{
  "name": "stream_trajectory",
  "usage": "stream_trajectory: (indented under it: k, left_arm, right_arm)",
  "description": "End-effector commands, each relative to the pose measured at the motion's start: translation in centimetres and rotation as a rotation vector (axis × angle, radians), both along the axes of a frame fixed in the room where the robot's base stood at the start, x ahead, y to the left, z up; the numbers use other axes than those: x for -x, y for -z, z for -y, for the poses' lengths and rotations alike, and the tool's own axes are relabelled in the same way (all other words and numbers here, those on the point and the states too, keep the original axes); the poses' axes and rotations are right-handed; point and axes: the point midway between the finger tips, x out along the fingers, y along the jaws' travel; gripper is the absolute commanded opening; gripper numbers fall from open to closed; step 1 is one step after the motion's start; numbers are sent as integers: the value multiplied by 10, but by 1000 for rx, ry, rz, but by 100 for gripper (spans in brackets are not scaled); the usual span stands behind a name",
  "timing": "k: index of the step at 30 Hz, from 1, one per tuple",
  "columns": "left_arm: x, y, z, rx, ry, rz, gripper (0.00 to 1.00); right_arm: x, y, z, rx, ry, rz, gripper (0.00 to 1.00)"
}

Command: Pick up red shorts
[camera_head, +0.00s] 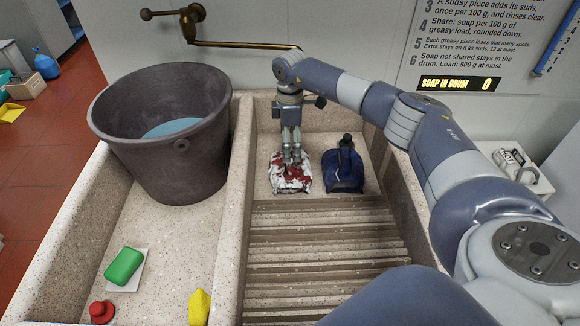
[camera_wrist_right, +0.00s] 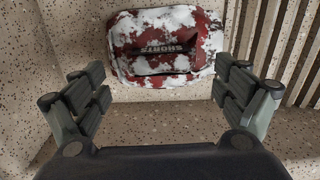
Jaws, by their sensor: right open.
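The red shorts (camera_head: 291,178) are a folded red bundle covered in white suds, lying in the stone basin above the ridged washboard. In the right wrist view the shorts (camera_wrist_right: 165,42) show the word SHORTS and lie ahead of the fingers. My right gripper (camera_head: 291,155) points down over the shorts in the head view. Its two fingers (camera_wrist_right: 158,95) are spread wide with nothing between them. In the head view the fingers hide part of the shorts. I cannot tell whether they touch the cloth. My left gripper is not in view.
A dark blue bundle (camera_head: 345,170) lies just right of the shorts. The ridged washboard (camera_head: 320,245) fills the front. A dark bucket of water (camera_head: 165,130), green soap (camera_head: 124,266), a red item (camera_head: 101,312) and a yellow item (camera_head: 199,307) are in the left trough.

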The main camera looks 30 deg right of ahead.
Motion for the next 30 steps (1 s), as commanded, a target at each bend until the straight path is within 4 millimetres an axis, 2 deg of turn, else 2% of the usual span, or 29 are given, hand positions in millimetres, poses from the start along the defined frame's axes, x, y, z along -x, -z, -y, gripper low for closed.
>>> stream_trajectory:
  k: [10, 19, 20, 28, 30]
  left_arm:
    - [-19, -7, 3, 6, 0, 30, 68]
    - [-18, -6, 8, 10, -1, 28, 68]
    - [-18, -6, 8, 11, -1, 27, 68]
    - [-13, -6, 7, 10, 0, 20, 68]
    - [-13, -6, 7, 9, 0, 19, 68]
  right_arm:
    - [2, 45, -2, 0, 0, -1, 91]
    - [2, 52, -2, 1, 0, 0, 91]
    - [2, 52, -2, 1, 0, 0, 89]
    - [2, 52, -2, 0, 0, 1, 28]
    - [1, 51, -2, 0, 0, 2, 27]
